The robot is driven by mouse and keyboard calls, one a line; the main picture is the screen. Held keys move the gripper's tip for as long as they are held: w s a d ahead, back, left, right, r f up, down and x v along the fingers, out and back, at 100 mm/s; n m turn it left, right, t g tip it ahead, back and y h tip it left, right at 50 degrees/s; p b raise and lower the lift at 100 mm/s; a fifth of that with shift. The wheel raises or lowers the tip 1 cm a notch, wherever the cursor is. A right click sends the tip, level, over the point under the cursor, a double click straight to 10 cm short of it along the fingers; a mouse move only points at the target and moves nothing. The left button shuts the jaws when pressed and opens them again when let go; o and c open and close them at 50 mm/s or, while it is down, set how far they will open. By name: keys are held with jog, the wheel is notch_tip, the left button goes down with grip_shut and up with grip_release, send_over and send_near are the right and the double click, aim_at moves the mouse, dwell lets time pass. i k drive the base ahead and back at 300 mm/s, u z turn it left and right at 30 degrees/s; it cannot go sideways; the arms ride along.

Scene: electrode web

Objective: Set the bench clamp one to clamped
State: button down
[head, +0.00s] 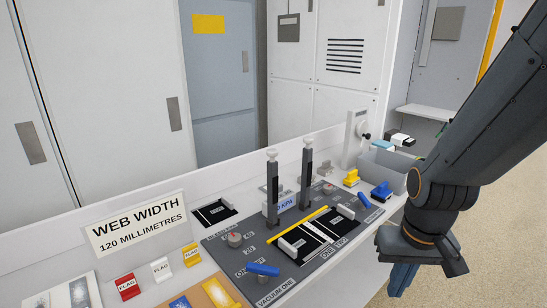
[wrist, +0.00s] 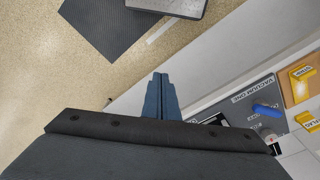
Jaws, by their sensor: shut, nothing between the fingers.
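A dark grey panel (head: 222,243) lies on the bench, with short labels including ONE and TWO near its front edge. Two upright dark posts with white tops, the left post (head: 272,185) and the right post (head: 308,170), stand on it. A near white bar (head: 292,248) and a far white bar (head: 345,211) lie at the ends of a black-and-white strip. Which part is bench clamp one, I cannot tell. My gripper (head: 402,280) is shut and empty, right of the bench's front edge and apart from the panel. Its blue fingers also show in the wrist view (wrist: 160,95).
A near blue handle (head: 262,269) sits by the VACUUM ONE label, and a far blue handle (head: 364,200) sits beyond. A grey bin (head: 382,172) stands at the bench's far end. Flag blocks (head: 162,268) and a WEB WIDTH sign (head: 135,226) are at left. Speckled floor is open at right.

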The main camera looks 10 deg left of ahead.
aim_at(272, 177)
jog(key=u, duration=0.05)
jog(key=k, duration=0.5)
jog(key=z, duration=0.65)
jog(key=i, duration=0.65)
jog(key=u, duration=1.6)
